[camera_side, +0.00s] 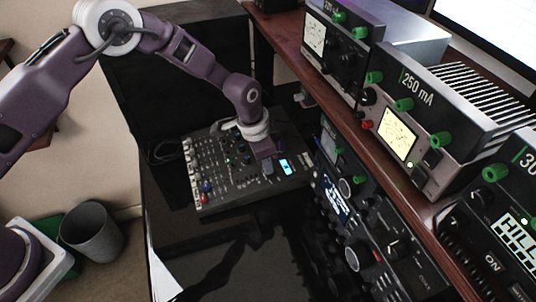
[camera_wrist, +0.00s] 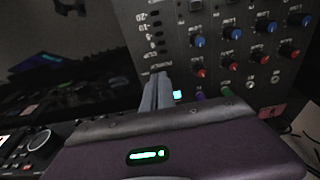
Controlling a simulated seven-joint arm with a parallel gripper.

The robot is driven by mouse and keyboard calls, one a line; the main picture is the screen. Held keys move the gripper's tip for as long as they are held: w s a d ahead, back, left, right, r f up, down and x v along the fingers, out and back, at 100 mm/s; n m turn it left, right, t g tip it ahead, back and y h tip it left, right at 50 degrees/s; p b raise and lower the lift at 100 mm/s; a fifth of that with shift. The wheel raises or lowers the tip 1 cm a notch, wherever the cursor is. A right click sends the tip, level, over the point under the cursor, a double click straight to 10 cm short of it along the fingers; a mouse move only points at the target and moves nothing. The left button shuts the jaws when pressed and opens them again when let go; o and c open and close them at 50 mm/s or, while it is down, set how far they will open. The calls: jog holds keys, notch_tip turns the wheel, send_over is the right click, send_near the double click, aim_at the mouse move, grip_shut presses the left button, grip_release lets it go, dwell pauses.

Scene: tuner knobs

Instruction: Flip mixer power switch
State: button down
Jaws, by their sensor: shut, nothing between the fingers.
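The mixer (camera_side: 222,172) is a dark panel with rows of knobs, lying on the black desk. A small cyan lit display (camera_side: 286,167) is at its right end. In the wrist view the mixer panel (camera_wrist: 215,70) fills the upper right, with blue and red knobs. My gripper (camera_side: 268,168) is over the right part of the mixer, beside the display. In the wrist view my gripper (camera_wrist: 158,80) is shut and empty, its tips close to the printed POWER label. The power switch cannot be made out; the fingers may hide it. Contact cannot be judged.
A wooden shelf (camera_side: 350,118) with meter units, including a 250 mA unit (camera_side: 400,135), rises at the right. More knobbed gear (camera_side: 365,225) stands below it. A grey bin (camera_side: 92,232) is on the floor at the left. The front desk area (camera_side: 220,250) is mostly clear.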

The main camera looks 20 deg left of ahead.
jog(key=shift+f, duration=0.1)
jog(key=shift+s+a+f, duration=0.2)
jog(key=shift+s+f, duration=0.05)
jog(key=shift+f, duration=0.1)
jog(key=shift+w+d+r, duration=0.1)
jog(key=shift+w, duration=0.05)
jog(key=shift+w+d+r, duration=0.2)
jog(key=shift+w+d, duration=0.25)
